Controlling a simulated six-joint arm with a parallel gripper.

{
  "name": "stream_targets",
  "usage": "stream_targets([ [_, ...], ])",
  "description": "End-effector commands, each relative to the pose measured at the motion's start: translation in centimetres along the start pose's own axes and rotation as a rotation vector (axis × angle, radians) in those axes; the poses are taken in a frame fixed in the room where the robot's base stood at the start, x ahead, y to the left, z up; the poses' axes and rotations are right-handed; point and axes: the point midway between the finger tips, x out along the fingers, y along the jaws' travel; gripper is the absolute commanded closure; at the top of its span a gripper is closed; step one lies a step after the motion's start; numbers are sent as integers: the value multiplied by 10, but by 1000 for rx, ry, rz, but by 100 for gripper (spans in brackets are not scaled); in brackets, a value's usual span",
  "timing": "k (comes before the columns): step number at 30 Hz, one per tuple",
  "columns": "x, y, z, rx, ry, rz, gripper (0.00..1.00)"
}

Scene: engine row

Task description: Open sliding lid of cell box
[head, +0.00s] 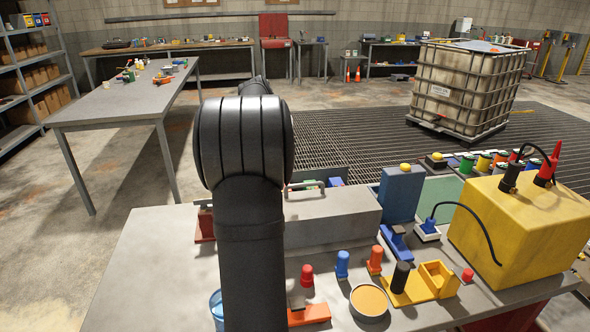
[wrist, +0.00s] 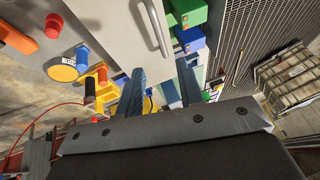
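The cell box appears as a grey box (head: 335,217) on the workbench, just right of my arm in the head view. Its flat grey lid (wrist: 115,22) fills the upper middle of the wrist view. A bar handle (wrist: 155,28) stands on the lid; it also shows in the head view (head: 306,186). My gripper (wrist: 159,68) is open, its two fingers apart with the handle's near end just beyond the tips. Nothing is seen held. The head view hides the gripper behind my arm. Green and blue blocks (wrist: 190,38) show beside the lid's edge; I cannot tell whether they are inside the box.
A blue upright block (head: 401,194) stands right of the box. A large yellow battery-like block (head: 520,232) with cables is further right. Red, blue and orange pegs, an orange-filled bowl (head: 369,302) and a yellow holder (head: 432,281) crowd the front. The bench's left side is mostly clear.

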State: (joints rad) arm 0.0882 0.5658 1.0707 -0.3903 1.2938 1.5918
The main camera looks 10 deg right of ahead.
Motion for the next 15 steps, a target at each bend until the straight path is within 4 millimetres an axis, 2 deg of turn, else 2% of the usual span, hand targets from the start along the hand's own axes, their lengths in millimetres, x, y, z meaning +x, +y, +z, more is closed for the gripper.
stream_targets([
  [3, -27, 0, 0, 0, 0, -3, 66],
  [6, -42, 0, 0, 0, 0, -2, 66],
  [10, -55, 0, 0, 0, 0, -1, 66],
  [15, -60, 0, 0, 0, 0, 0, 66],
])
